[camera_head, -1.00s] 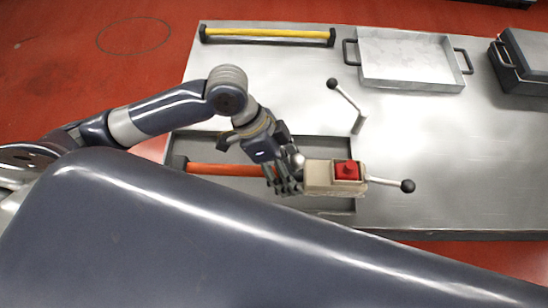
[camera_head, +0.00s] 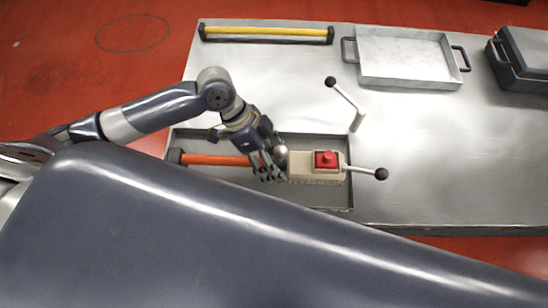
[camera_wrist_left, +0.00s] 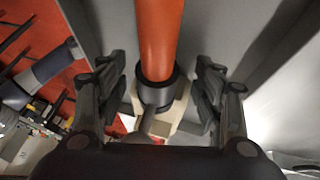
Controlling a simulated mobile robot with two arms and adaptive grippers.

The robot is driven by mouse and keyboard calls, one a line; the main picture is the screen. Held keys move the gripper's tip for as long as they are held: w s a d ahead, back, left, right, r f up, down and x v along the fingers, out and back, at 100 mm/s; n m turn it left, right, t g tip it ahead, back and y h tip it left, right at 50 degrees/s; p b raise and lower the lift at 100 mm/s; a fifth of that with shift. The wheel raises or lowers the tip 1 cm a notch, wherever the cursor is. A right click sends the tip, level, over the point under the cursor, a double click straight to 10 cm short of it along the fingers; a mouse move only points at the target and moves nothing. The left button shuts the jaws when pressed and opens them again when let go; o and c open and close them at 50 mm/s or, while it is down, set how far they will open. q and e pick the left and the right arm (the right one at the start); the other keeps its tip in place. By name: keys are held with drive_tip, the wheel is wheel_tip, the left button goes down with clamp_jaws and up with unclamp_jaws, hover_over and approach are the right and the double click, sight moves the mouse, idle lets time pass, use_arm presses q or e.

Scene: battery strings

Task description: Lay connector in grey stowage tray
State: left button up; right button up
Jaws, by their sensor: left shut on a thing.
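The connector (camera_head: 302,173) is a beige block with a red knob on top and a ball-ended lever at its right end. The grey tray (camera_head: 345,200) is a shallow, walled rectangle. The connector overlaps its right half in the head view, with the lever reaching past the right wall. I cannot tell whether it touches the tray floor. My right gripper is not in view.
An orange bar (camera_head: 215,160) shows by the tray's left part. A second ball-ended lever (camera_head: 346,102) stands above the tray's right corner. A silver handled tray (camera_head: 405,60), a yellow bar (camera_head: 265,32) and a dark case (camera_head: 520,60) are farther back. The bench's right part is clear.

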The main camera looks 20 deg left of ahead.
use_arm(q)
drive_tip(key=o, duration=1.9)
drive_tip(key=shift+f, duration=0.1)
drive_tip(key=v, duration=1.2)
